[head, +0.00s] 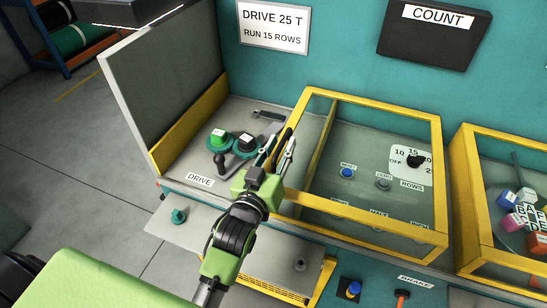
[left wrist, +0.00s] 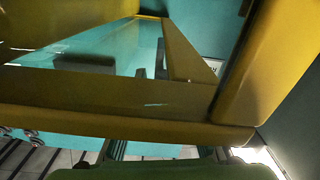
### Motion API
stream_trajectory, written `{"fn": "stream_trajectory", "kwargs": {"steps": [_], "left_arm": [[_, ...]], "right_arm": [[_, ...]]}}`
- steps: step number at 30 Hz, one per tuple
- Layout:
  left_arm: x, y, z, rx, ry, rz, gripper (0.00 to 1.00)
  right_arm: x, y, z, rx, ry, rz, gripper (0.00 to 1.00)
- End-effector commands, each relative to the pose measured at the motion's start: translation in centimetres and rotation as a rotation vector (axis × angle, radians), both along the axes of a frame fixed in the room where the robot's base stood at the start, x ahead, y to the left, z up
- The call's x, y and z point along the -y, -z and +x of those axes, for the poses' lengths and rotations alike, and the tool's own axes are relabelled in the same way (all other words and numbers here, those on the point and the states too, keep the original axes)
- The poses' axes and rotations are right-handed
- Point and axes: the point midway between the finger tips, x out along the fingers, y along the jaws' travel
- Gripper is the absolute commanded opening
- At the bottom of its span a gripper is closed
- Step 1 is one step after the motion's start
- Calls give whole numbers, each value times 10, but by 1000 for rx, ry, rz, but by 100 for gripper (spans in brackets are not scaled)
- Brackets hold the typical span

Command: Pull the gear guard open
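A yellow-framed guard (head: 377,108) with clear panels stands over the middle of the machine in the head view. I cannot tell for sure that it is the gear guard. To its left, two green gears (head: 219,140) with knobs lie uncovered on the DRIVE panel. My left gripper (head: 280,148) is at the guard's left edge, its fingers apart. The left wrist view shows the yellow frame (left wrist: 110,95) very close, crossing in front of the gripper (left wrist: 165,150). Whether the fingers touch the frame is hidden. My right gripper is not in view.
A tall grey panel (head: 165,80) with a yellow strip at its foot stands at the left. Another yellow-framed guard (head: 468,180) on the right covers coloured blocks (head: 508,199). A small dark handle (head: 268,115) is behind the gears. Open floor (head: 70,150) lies left.

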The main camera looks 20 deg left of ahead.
Motion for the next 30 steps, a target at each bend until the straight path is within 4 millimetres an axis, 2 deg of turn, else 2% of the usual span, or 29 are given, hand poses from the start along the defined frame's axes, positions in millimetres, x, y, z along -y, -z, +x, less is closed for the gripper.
{"fn": "stream_trajectory", "kwargs": {"steps": [18,24,30], "left_arm": [[-3,2,-99,-4,1,-1,26],[-4,1,-113,-2,0,-1,26],[-4,0,-116,0,0,0,26]], "right_arm": [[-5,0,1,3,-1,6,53],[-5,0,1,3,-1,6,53],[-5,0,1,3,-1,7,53]]}}
